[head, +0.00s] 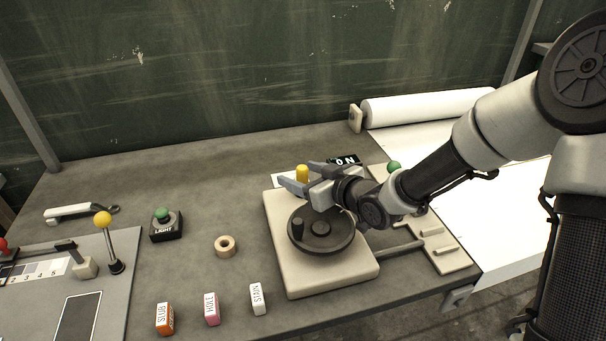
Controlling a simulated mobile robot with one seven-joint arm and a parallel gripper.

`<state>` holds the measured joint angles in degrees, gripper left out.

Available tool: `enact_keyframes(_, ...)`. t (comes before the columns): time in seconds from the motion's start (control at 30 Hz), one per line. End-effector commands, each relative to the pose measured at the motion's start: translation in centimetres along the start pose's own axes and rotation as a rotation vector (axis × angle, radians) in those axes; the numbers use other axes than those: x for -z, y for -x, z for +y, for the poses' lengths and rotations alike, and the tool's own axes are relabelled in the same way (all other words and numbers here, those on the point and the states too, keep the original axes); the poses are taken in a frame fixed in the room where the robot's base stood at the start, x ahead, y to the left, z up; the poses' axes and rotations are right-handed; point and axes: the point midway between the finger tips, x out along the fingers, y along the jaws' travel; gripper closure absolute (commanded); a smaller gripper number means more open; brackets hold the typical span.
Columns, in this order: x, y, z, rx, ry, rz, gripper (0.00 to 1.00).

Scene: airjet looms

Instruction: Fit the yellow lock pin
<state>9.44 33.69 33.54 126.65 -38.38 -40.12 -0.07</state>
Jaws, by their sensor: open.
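The yellow lock pin (302,172) stands upright near the back of the cream base block (330,281), behind the black handwheel (321,230). My gripper (298,177) reaches in from the right above the back of the block, its fingers apart and pointing left. In the picture the pin's yellow top shows between the two fingers; I cannot tell whether they touch it. The pin's lower part and any hole under it are hidden behind the near finger.
A green knob (394,167) and a black ON sign (345,160) are close to my wrist. A tape ring (225,246), a LIGHT button box (166,226) and small labelled blocks (258,298) lie left and front. A white roll (428,107) is at the back right.

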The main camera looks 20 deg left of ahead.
Motion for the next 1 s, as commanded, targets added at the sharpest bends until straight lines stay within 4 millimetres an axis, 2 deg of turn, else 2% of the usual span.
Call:
enact_keyframes(0.03,-0.2,-0.2,-1.1,0.019,-0.009,-0.001,0.38)
enact_keyframes(0.27,0.5,0.1,-1.1,0.019,-0.010,-0.002,0.38)
enact_keyframes(1.0,5.7,2.0,-0.4,0.008,-0.002,-0.001,0.38)
